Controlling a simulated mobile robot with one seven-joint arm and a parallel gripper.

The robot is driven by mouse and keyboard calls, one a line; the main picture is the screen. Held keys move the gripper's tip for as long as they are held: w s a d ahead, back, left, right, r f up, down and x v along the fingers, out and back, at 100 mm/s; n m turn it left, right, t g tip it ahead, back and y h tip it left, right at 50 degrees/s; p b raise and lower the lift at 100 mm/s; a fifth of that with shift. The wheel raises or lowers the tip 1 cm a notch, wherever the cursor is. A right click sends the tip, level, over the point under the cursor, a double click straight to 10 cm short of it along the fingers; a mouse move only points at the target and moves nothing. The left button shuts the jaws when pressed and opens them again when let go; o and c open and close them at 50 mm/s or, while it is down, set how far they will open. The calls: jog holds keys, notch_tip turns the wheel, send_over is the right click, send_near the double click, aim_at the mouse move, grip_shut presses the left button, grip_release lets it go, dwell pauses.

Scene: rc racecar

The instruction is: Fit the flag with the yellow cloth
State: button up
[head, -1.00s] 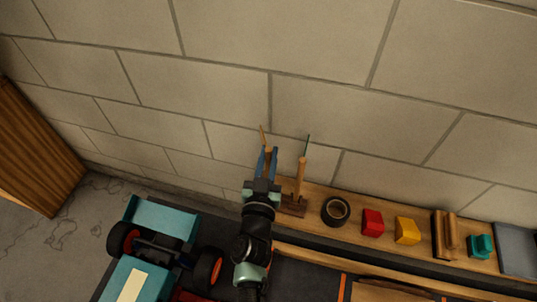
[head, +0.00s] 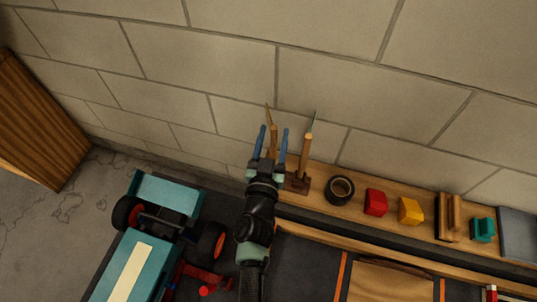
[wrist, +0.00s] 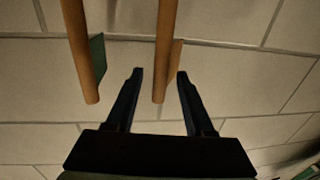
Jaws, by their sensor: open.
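Two flags on wooden poles stand upright at the left end of the wooden shelf. The flag with the yellow cloth (head: 268,116) is seen nearly edge-on and looks tan; its pole also shows in the wrist view (wrist: 166,50). The green-cloth flag (head: 308,140) is just right of it in the head view, and on the left in the wrist view (wrist: 82,55). My gripper (head: 273,132) is open and empty, its blue fingers on either side of the yellow flag's pole. In the wrist view the pole end lies between the fingertips (wrist: 160,73). The teal racecar (head: 145,255) is at lower left.
The shelf (head: 335,207) against the block wall (head: 350,90) carries a tape roll (head: 340,190), a red block (head: 376,202), a yellow block (head: 410,211), a wooden-handled tool (head: 447,217) and a teal piece (head: 482,230). A wooden cabinet (head: 40,115) stands far left.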

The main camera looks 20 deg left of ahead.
jog(key=s+d+p, duration=0.1)
jog(key=s+p, duration=0.1)
jog(key=s, duration=1)
jog(key=shift+d, duration=0.3)
jog(key=shift+r, duration=0.1)
